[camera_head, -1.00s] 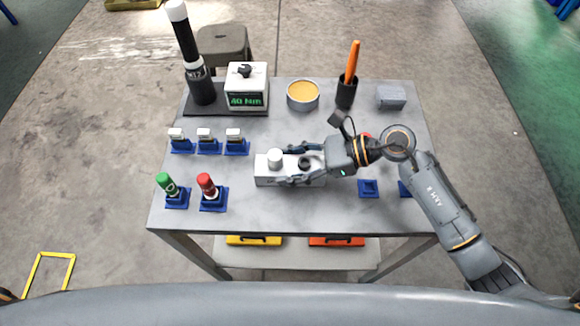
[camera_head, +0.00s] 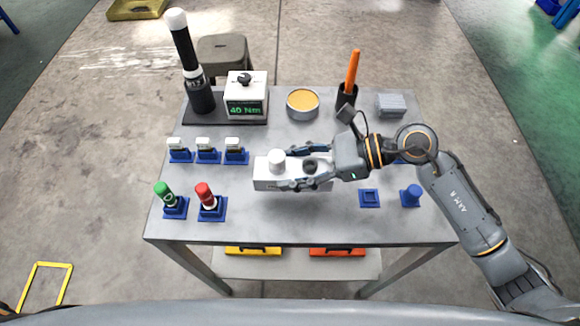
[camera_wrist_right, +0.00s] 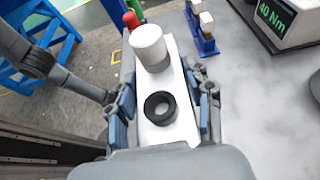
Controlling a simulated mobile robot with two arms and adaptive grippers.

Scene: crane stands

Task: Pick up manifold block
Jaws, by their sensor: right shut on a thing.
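The manifold block (camera_head: 264,180) is a light grey bar with a white cylinder (camera_head: 277,160) and a black ring (camera_head: 310,165) on top. My right gripper (camera_head: 292,169) is shut on it, one finger on each long side. The block appears level and slightly above the table, though the gap beneath it is hard to see. In the right wrist view the block (camera_wrist_right: 178,85) lies between the blue-padded fingers (camera_wrist_right: 165,103). My left gripper is not in view.
On the grey table (camera_head: 270,222), green (camera_head: 167,196) and red (camera_head: 206,197) capped pieces stand front left. Several white-topped pieces in blue holders stand behind them. A torque display box (camera_head: 245,100), amber-filled tin (camera_head: 303,103) and black cup (camera_head: 347,97) stand at the back. An empty blue holder (camera_head: 369,198) is right.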

